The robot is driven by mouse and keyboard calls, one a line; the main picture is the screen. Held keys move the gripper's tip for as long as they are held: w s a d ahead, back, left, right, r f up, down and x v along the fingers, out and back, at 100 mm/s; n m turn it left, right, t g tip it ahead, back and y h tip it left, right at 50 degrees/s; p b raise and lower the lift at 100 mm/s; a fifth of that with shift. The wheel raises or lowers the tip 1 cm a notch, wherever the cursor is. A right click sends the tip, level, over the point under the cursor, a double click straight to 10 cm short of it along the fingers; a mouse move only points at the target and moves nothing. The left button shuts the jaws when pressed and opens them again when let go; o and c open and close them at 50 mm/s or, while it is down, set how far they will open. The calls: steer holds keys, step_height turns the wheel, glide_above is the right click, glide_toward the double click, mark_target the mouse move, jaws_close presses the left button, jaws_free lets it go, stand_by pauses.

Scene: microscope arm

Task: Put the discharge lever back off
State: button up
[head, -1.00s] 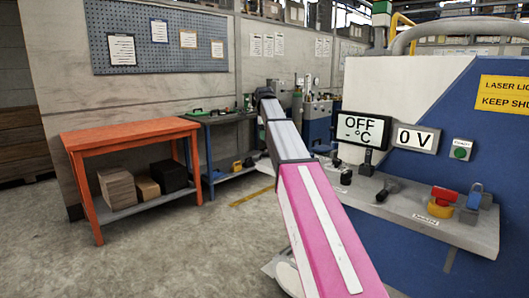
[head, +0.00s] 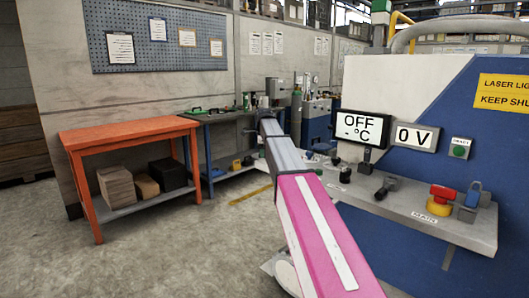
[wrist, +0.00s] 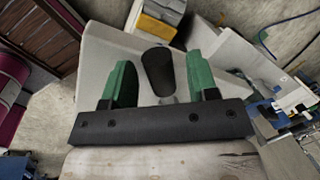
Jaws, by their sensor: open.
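In the wrist view, my gripper (wrist: 159,62) has its two green fingers apart. A black cylindrical handle (wrist: 158,72) shows between them on a pale surface; I cannot tell whether either finger touches it. In the head view, a black lever (head: 386,187) stands on the grey shelf (head: 470,229) of the blue machine. Smaller black controls (head: 345,174) stand to its left. I cannot read which one is the discharge lever. A display (head: 363,128) reads "OFF" above "- °C", and another (head: 416,137) reads "0 V". My gripper is not distinguishable in the head view.
A red knob on a yellow base (head: 440,200) and a blue padlock-like part (head: 473,195) stand right of the black lever. A green button (head: 460,148) is on the machine's face. An orange table (head: 130,133) stands at left, with open floor before it.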

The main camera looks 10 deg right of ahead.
jaws_close()
steer(key=shift+s, duration=0.15)
steer(key=shift+s+a+n+y, duration=0.1)
steer(key=shift+s+n+y, duration=0.2)
steer(key=shift+s+n, duration=0.8)
steer(key=s+n, duration=0.1)
steer(key=n, duration=0.1)
steer(key=shift+s+n, duration=0.35)
steer(key=shift+n, duration=0.05)
steer(key=shift+s+d+n+y, duration=0.2)
steer(key=shift+s+n, duration=0.25)
steer(key=shift+n, duration=0.15)
steer(key=shift+s+d+n+y, duration=0.2)
steer(key=shift+s+n, duration=0.25)
steer(key=shift+n, duration=0.15)
steer(key=shift+s+d+n, duration=0.3)
steer(key=shift+s+n, duration=0.15)
steer(key=shift+n, duration=0.25)
steer(key=shift+s+d+n, duration=0.25)
steer(key=shift+s+n, duration=0.15)
steer(key=shift+n, duration=0.3)
steer(key=shift+y, duration=0.3)
jaws_free()
